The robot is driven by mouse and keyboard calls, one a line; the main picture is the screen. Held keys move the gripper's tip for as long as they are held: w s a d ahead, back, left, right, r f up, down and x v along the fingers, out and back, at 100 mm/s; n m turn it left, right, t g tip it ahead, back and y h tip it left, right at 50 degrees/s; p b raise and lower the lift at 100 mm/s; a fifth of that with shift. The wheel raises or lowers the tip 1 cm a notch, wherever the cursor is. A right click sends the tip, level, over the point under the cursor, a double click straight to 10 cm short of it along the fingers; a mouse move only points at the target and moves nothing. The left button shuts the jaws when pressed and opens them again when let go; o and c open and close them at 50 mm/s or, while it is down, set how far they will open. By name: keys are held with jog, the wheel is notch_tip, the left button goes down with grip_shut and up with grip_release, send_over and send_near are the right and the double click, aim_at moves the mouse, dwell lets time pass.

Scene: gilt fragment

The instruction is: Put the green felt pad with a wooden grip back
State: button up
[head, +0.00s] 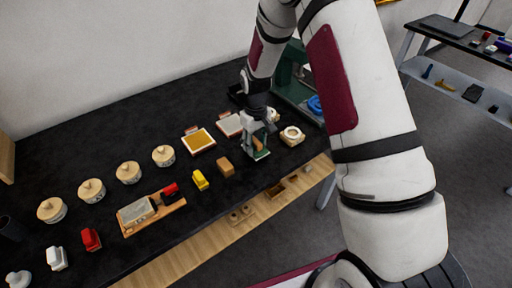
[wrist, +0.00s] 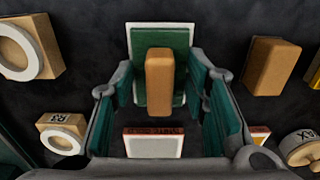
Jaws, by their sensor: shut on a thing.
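The green felt pad (wrist: 140,82) with its upright wooden grip (wrist: 159,75) is between the fingers of my gripper (wrist: 166,100). In the wrist view the pad has a pale edge at its far side. In the head view the pad (head: 260,154) is low over the black table, at its right part, below my gripper (head: 257,133). My gripper is shut on the pad; where the fingertips touch it is not clear. I cannot tell whether the pad's underside touches the table.
A wooden block with a white ring (head: 291,134) stands close right. A brown block (head: 225,167), a yellow block (head: 200,180) and framed trays (head: 198,140) are to the left. Lidded jars (head: 128,172) line the table. A green machine (head: 290,85) stands behind. A wooden ledge (head: 215,238) runs along the front.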

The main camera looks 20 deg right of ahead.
jog(key=shift+f, duration=1.1)
jog(key=shift+f, duration=0.15)
jog(key=o, duration=1)
